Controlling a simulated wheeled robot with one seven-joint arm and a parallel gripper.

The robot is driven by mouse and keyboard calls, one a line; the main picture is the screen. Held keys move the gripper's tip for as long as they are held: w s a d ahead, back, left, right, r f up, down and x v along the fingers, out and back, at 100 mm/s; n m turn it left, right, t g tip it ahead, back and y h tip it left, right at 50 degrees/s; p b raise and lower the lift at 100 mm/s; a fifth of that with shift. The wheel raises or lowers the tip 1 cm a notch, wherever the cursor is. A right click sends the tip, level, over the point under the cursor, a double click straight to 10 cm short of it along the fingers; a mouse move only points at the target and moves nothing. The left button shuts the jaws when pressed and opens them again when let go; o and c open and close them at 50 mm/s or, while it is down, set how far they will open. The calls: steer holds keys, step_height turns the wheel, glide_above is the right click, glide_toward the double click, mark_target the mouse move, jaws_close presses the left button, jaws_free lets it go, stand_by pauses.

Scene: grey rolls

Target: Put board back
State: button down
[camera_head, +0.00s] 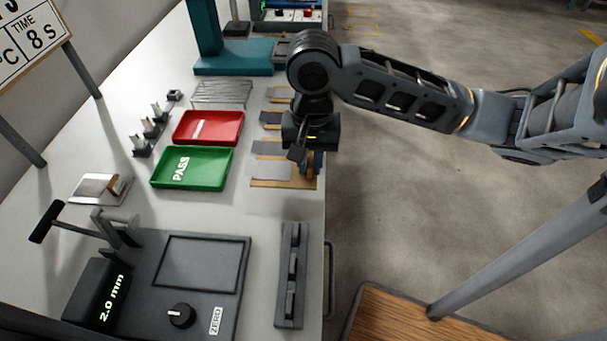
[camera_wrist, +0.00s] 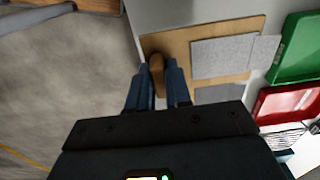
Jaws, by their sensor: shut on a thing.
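A tan board (camera_head: 284,184) with grey sheets on it lies along the right edge of the grey-white table. In the wrist view its bare wood (camera_wrist: 182,42) shows beside a grey sheet (camera_wrist: 222,56). My gripper (camera_head: 309,165) is at the right side of the board, low over the table edge. In the wrist view my blue fingers (camera_wrist: 157,72) are shut on a brown, handle-like piece (camera_wrist: 156,66) at the board's edge. Whether the board touches the table all over cannot be told.
A green PASS tray (camera_head: 210,172) and a red tray (camera_head: 225,127) stand left of the board. A wire rack (camera_head: 222,94) and a teal press (camera_head: 235,62) are farther back. A black slotted strip (camera_head: 291,275) and a dark gauge base (camera_head: 200,315) stand in front. Open floor lies to the right.

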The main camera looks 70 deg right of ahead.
mark_target(304, 179)
steer(key=shift+w+a+f, duration=0.45)
steer(key=shift+f, duration=1.95)
steer(key=shift+f, duration=0.1)
steer(key=c, duration=1.1)
jaws_free()
steer(key=shift+o, duration=0.2)
